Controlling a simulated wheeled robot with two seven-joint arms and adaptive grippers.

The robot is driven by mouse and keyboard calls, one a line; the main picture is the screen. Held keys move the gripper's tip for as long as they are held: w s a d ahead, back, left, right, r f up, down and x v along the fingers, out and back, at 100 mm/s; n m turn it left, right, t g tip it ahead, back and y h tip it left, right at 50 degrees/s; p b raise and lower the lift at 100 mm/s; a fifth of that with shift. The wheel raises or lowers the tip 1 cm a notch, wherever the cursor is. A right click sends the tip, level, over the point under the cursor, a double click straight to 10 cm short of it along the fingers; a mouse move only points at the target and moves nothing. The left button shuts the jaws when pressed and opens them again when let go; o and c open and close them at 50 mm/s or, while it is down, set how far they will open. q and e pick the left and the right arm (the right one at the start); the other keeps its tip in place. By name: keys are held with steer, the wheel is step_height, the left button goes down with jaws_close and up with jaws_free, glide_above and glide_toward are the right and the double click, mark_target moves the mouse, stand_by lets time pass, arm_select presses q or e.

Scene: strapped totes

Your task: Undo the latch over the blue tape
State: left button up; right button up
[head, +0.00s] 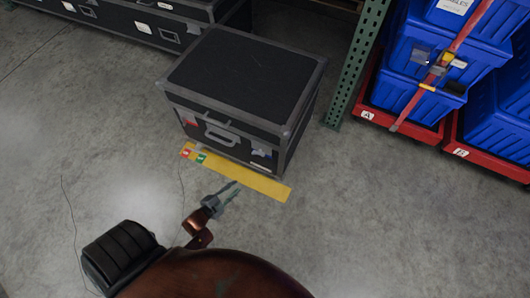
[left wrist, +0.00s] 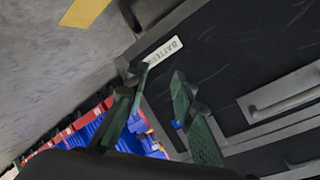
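A black case (head: 245,75) with grey edges stands on the floor, lid closed. Its front has a handle (head: 222,133), a red patch (head: 190,121) at left and a small blue tape patch (head: 262,153) with a grey latch at right. Whether that latch is fastened is too small to tell. My left gripper (head: 235,188) is open and empty, in front of the case and apart from it. In the left wrist view its two fingers (left wrist: 158,76) point towards the case front, with a bit of blue (left wrist: 178,124) partly hidden by one finger. My right gripper is not in view.
A yellow floor strip (head: 250,182) with red and green tags lies before the case. Another black case (head: 130,25) stands behind left. A green rack post (head: 352,75) and strapped blue totes (head: 415,90) on red bases stand at right. Floor at left is clear.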

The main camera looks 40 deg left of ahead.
arm_select(q)
steer(key=w+r+m+t+h+b, duration=0.2)
steer(key=w+r+m+t, duration=0.2)
steer(key=w+r, duration=0.3)
steer(key=m+t+h+b, duration=0.1)
steer(key=m+t, duration=0.1)
steer(key=m, duration=0.1)
glide_toward(258, 154)
steer(key=w, duration=0.3)
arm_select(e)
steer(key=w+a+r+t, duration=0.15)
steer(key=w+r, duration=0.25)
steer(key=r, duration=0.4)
arm_select(q)
steer(key=w+b, duration=0.1)
steer(key=w, duration=0.3)
steer(key=w+d+b, duration=0.1)
steer(key=w, duration=0.1)
steer(key=shift+w+r+b, duration=0.15)
steer(key=shift+r+b, duration=0.05)
steer(key=shift+b, duration=0.1)
steer(key=shift+w+r, duration=0.2)
steer(key=shift+w, duration=0.25)
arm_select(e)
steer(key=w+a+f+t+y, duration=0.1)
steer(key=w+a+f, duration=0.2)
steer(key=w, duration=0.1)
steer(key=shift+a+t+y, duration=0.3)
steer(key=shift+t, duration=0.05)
